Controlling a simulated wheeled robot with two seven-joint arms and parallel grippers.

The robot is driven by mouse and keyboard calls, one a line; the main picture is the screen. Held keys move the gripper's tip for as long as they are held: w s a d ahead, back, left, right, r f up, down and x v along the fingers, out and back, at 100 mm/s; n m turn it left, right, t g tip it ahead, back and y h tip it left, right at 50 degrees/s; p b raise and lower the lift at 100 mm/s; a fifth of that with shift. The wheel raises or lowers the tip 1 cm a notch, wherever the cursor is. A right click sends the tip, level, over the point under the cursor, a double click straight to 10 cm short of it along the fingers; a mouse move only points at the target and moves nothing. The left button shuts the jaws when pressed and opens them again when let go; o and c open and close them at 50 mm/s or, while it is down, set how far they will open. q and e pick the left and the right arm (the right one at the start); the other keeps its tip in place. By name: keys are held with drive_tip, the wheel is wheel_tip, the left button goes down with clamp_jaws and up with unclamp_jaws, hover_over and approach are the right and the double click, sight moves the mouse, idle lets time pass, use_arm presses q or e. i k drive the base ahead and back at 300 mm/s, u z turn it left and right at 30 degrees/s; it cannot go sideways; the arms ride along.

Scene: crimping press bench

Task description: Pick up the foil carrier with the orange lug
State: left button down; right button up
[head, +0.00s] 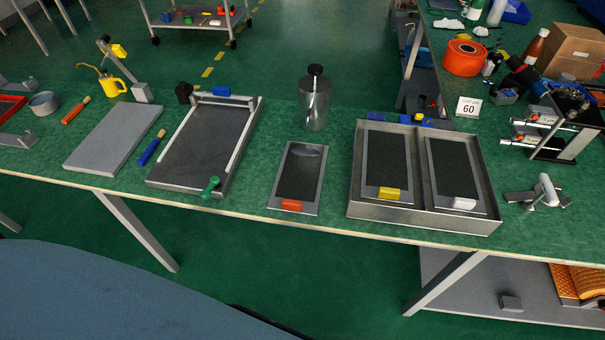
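The foil carrier with the orange lug (299,171) is a flat grey frame with a dark panel. It lies flat on the green bench top in the middle of the head view. Its orange-red lug (291,205) is at the near end, close to the bench's front edge. Two similar carriers lie side by side in a shallow metal tray (421,222) to its right. One has a yellow lug (389,193) and the other has a white lug (464,203). Neither of my grippers is in view, and nothing holds the carrier.
A grey slab (114,138) lies farther left. A white "60" card (468,107) stands behind the tray.

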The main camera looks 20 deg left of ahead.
sight(297, 187)
drive_tip(key=u, duration=0.45)
drive_tip(key=k, duration=1.15)
drive_tip(key=u, duration=1.3)
drive_tip(key=i, duration=0.95)
drive_tip(key=z, duration=0.7)
drive_tip(key=i, duration=0.7)
drive_tip(key=z, duration=0.65)
